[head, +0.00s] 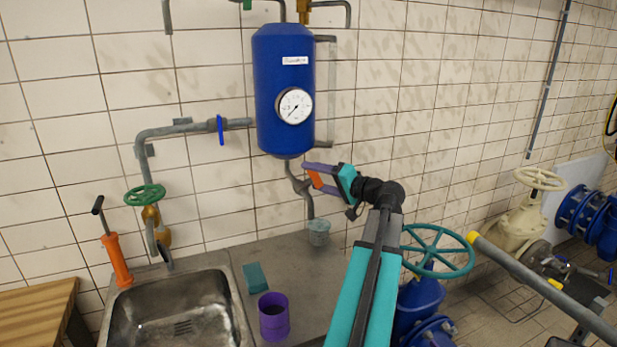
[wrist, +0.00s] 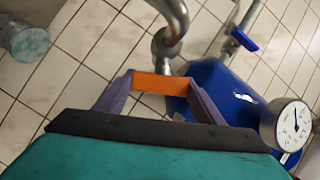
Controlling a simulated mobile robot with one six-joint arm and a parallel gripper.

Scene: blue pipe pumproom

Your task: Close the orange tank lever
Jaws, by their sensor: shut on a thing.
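The orange tank lever (head: 315,180) is below the blue tank (head: 280,80), by the grey pipe under the tank's bottom outlet. My gripper (head: 311,173) reaches it from the right, with purple fingers and a teal body. In the wrist view the orange lever (wrist: 163,84) spans the space between the two purple fingers (wrist: 160,90), which are shut on its ends. The pipe joint (wrist: 166,45) lies just beyond it. The lever's attachment to the pipe is partly hidden, so its exact angle to the pipe is unclear.
A pressure gauge (head: 294,106) is on the tank's front. A blue-handled pipe valve (head: 220,130) is to the left. A teal handwheel (head: 438,251) stands right of my arm.

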